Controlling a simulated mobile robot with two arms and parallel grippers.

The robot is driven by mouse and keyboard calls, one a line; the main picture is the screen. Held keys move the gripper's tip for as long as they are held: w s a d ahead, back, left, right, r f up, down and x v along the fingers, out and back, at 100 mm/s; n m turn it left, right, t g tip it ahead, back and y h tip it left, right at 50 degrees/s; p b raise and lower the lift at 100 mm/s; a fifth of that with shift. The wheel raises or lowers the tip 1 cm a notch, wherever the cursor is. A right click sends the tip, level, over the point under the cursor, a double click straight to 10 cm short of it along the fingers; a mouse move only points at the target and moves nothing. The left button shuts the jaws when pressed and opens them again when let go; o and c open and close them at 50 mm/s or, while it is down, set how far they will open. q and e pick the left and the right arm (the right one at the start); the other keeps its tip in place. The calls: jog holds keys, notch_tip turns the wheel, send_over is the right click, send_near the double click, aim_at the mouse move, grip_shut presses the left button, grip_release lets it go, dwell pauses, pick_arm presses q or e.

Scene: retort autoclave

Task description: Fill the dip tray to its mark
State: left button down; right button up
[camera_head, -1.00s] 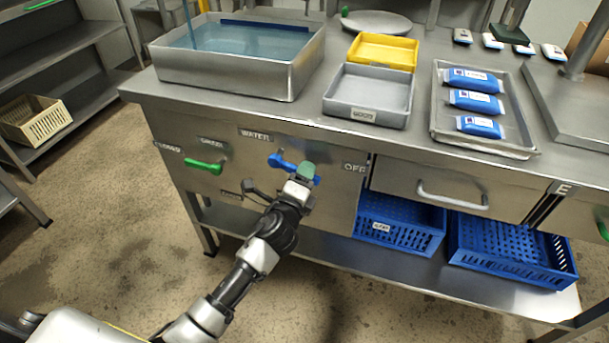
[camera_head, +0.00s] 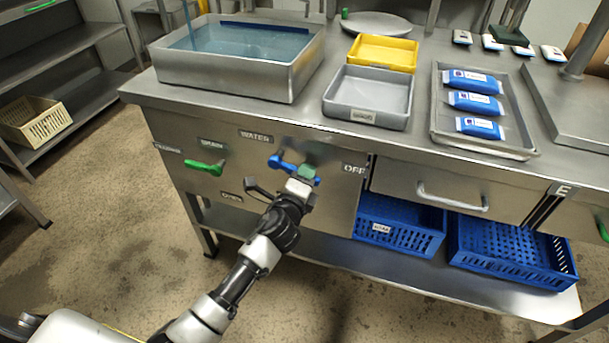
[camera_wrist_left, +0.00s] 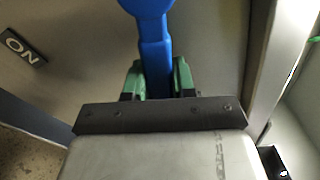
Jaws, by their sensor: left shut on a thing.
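The dip tray (camera_head: 225,76) is a deep steel basin at the back left of the counter, holding blue water (camera_head: 245,42). A thin bluish stream (camera_head: 188,18) falls into its back left. A dark blue line (camera_head: 265,26) runs along its inner back wall, just above the water. The blue WATER lever (camera_head: 282,162) is on the front panel, between the ON and OFF labels. My left gripper (camera_head: 307,172) is shut on this lever's right part. In the left wrist view the blue lever (camera_wrist_left: 152,35) passes between the green fingertips (camera_wrist_left: 158,80). My right gripper is out of view.
A green DRAIN lever (camera_head: 205,166) is left of the WATER lever. A grey tray (camera_head: 368,115), a yellow tray (camera_head: 383,52) and a metal tray (camera_head: 480,145) with blue pouches stand on the counter. Blue crates (camera_head: 400,232) sit on the shelf below.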

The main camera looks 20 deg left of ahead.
pick_arm(q)
jog(key=r+n+p, duration=0.2)
jog(key=n, duration=0.1)
jog(key=shift+d+r, duration=0.15)
jog(key=shift+d, duration=0.05)
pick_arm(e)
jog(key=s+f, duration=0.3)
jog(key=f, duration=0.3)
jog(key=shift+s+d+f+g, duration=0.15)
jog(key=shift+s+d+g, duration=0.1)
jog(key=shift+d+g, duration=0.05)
pick_arm(q)
jog(key=c, duration=0.9)
grip_release()
jog(key=s, duration=1)
jog(key=shift+s+a, duration=0.2)
jog(key=shift+s, duration=0.2)
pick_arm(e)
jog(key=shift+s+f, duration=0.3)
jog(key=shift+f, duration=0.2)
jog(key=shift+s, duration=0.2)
